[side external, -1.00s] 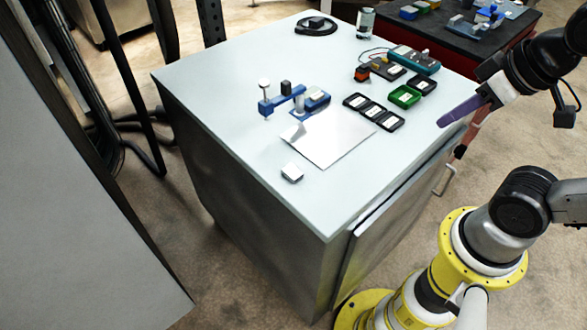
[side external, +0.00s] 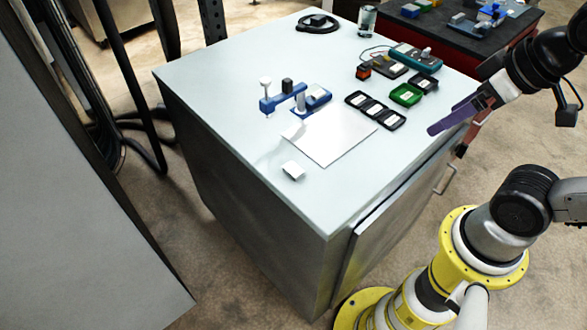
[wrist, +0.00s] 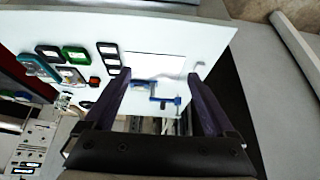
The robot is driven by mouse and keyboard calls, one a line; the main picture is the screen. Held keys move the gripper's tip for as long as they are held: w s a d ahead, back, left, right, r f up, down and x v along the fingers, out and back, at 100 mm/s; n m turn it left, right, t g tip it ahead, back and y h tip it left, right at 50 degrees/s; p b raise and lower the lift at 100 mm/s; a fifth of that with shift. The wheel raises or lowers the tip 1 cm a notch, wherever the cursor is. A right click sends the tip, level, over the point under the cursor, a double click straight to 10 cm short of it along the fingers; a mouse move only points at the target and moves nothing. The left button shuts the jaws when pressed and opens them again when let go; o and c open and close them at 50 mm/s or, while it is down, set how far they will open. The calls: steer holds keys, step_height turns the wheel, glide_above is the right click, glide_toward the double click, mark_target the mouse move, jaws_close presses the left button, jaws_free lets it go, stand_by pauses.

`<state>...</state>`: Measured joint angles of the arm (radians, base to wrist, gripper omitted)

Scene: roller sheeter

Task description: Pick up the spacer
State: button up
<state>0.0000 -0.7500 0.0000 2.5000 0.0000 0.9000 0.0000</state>
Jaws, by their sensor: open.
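I cannot tell for certain which thing is the spacer. A small pale block (side external: 293,171) lies near the front left of the cabinet top, beside a white sheet (side external: 338,137). Several shallow black trays (side external: 373,110) with pale contents sit right of the sheet, next to a green tray (side external: 405,95). My gripper (side external: 447,120) is over the right edge of the cabinet top, away from the block. In the wrist view its two purple fingers (wrist: 158,78) are wide apart and nothing is between them.
A blue fixture (side external: 292,98) with upright posts stands behind the sheet. A teal device (side external: 415,59) and a black coil (side external: 318,24) lie at the back, near a glass jar (side external: 366,21).

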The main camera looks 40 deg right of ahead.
steer(key=w+r+n, duration=0.3)
steer(key=r+n, duration=0.1)
steer(key=n, duration=0.2)
steer(key=n+g, duration=0.6)
steer(key=n, duration=0.6)
glide_above(293, 169)
steer(key=f, duration=1.8)
steer(key=shift+s+a, duration=0.15)
steer(key=shift+s, duration=0.05)
steer(key=shift+w+f, duration=0.2)
steer(key=shift+f, duration=2.75)
